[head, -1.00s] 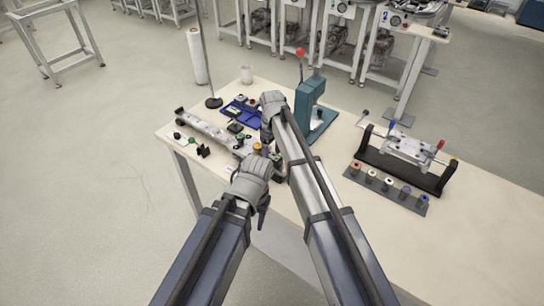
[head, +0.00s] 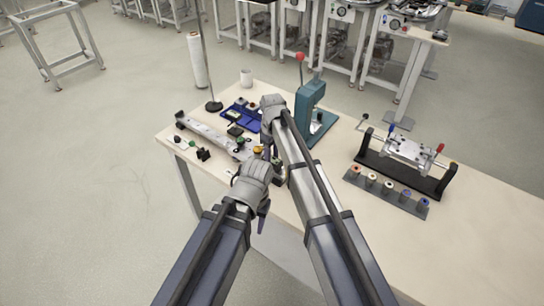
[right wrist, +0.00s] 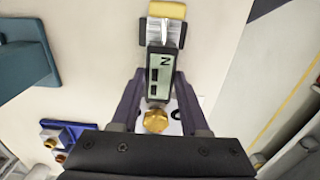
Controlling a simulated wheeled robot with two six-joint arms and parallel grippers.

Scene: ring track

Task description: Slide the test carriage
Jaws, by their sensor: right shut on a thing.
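A slim carriage-like unit with a digital display (right wrist: 161,72), a yellow end and a gold knob (right wrist: 155,121) shows in the right wrist view; I take it for the test carriage. My right gripper (right wrist: 159,84) is shut on it, one dark finger on each side. In the head view my right gripper (head: 268,135) reaches down beside the left hand, and the arms hide most of the unit. My left gripper (head: 262,205) hangs near the table's front edge; its fingers are too hidden to read. A long grey rail (head: 208,132) lies to the left.
A blue tray (head: 240,112) lies behind the rail, with a teal press (head: 308,105) to its right. A black-framed fixture (head: 405,165) and a row of spools (head: 385,190) stand at the right. A thin upright pole (head: 206,60) rises at the back left. The table's right front is clear.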

